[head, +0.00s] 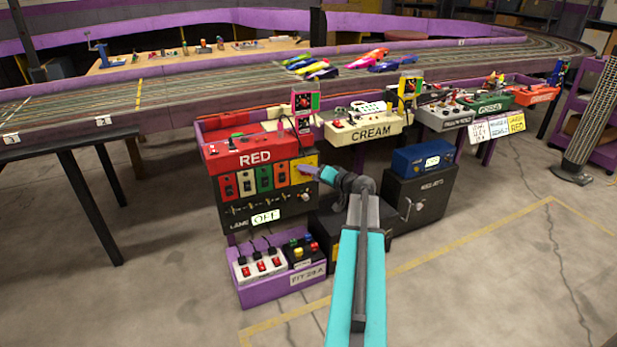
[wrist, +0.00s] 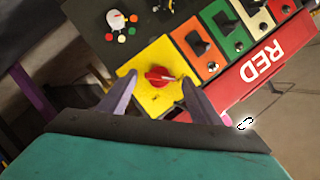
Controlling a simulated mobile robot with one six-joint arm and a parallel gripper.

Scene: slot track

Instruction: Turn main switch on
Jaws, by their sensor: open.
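A red rotary knob (wrist: 160,76) with a pale pointer line sits on a yellow plate (wrist: 155,52), which appears to be the main switch. In the head view the yellow plate (head: 300,164) is at the right end of the row of coloured switch plates, below the box marked RED (head: 255,157). My gripper (wrist: 160,80) is open, its two purple fingers on either side of the knob in the wrist view. I cannot tell whether they touch it. In the head view my gripper (head: 310,171) hides part of the plate. The knob's position label is not readable.
A card marked OFF (head: 265,216) is below. A purple crate (head: 285,290) with power strips stands on the floor. Dark cabinets (head: 420,205) stand to the right. The foreground floor is open.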

